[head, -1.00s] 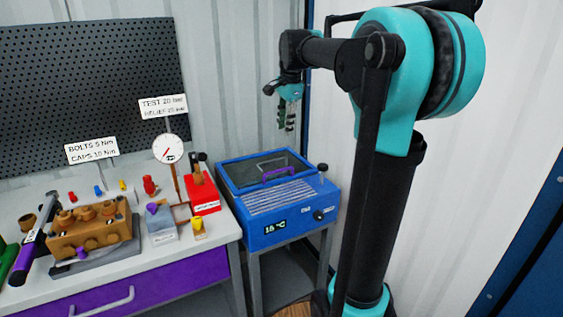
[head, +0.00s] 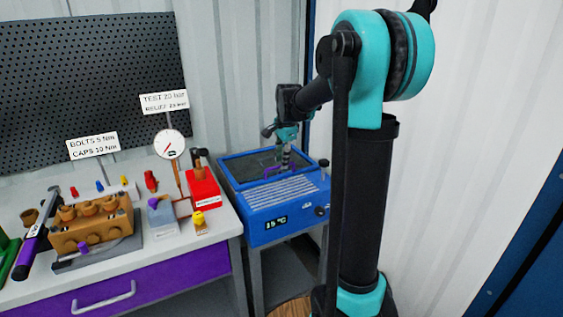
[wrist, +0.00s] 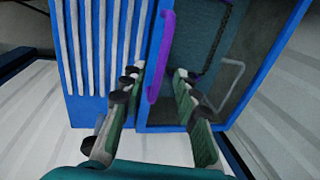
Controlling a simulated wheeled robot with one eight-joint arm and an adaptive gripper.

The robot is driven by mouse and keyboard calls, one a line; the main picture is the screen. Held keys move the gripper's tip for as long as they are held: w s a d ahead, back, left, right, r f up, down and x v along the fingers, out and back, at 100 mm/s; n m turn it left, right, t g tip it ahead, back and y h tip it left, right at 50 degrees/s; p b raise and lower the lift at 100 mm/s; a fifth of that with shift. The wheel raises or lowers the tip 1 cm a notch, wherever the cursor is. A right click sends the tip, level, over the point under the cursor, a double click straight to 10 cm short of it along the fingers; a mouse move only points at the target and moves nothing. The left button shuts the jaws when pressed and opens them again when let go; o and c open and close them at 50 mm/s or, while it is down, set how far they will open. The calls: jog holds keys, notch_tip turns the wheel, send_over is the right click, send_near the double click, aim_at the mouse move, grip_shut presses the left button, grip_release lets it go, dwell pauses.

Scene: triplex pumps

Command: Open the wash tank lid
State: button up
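The wash tank (head: 282,222) is a blue box at the right end of the bench, with a display reading about 15 °C. Its lid (head: 238,168) lies closed, a dark glass panel in a blue frame. A purple handle (head: 272,171) stands on the lid's front part; it also shows in the wrist view (wrist: 160,60). My gripper (head: 287,160) points down just above the handle. In the wrist view its fingers (wrist: 158,95) are spread apart, with the handle between or just beyond them. Contact with the handle cannot be told.
White slats (wrist: 85,45) lie in front of the lid on the tank top. A black knob (head: 323,163) stands at the tank's right corner. The bench (head: 190,240) to the left holds a red box (head: 203,190), a gauge (head: 169,144) and a brass pump block (head: 90,228).

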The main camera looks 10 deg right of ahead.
jog(key=shift+f, duration=0.6)
grip_shut()
